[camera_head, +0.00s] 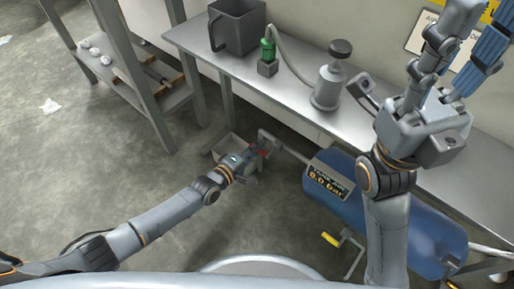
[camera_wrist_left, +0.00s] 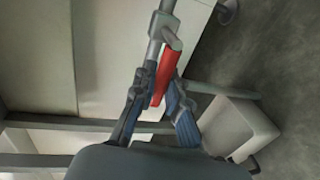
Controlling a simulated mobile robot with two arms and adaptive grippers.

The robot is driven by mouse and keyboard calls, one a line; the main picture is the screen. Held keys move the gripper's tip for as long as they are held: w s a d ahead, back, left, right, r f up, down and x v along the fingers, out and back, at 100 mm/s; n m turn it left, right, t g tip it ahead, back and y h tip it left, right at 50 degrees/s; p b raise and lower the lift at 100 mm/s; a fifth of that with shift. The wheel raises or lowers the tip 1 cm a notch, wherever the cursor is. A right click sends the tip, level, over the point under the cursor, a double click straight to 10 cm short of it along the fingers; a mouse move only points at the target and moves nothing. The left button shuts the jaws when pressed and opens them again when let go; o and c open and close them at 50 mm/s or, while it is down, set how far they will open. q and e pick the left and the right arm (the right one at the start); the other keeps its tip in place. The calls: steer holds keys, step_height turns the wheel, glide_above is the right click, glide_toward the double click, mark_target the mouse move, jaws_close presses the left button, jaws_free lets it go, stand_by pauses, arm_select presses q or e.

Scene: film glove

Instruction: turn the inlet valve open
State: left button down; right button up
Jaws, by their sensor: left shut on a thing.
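The inlet valve shows as a red lever (camera_wrist_left: 170,72) on a grey pipe fitting in the left wrist view. In the head view only a bit of its red (camera_head: 263,153) shows, at the end of the pipe left of the blue tank (camera_head: 430,230). My left gripper (camera_head: 252,158) is shut on the red lever, with a blue-padded finger on each side of it in the left wrist view (camera_wrist_left: 160,100). My gripper and wrist hide part of the valve in the head view. My right gripper (camera_head: 478,25) is raised at the upper right, fingers apart and empty.
The tank's display (camera_head: 328,181) reads 0.0 bar. A yellow handle (camera_head: 331,239) sits below the tank. A metal bench (camera_head: 300,102) behind holds a grey bin (camera_head: 236,30), a green-topped fitting (camera_head: 268,52) and a grey canister (camera_head: 328,88). The floor at left is mostly clear.

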arm_select(q)
steer(key=c, duration=1.5)
jaws_free()
steer(key=shift+s+a+f, duration=0.1)
steer(key=shift+a+f, duration=0.05)
steer(key=shift+f, duration=0.05)
steer(key=shift+o, duration=0.7)
steer(key=shift+r, duration=0.1)
steer(key=v, duration=1.2)
steer(key=shift+r, duration=0.15)
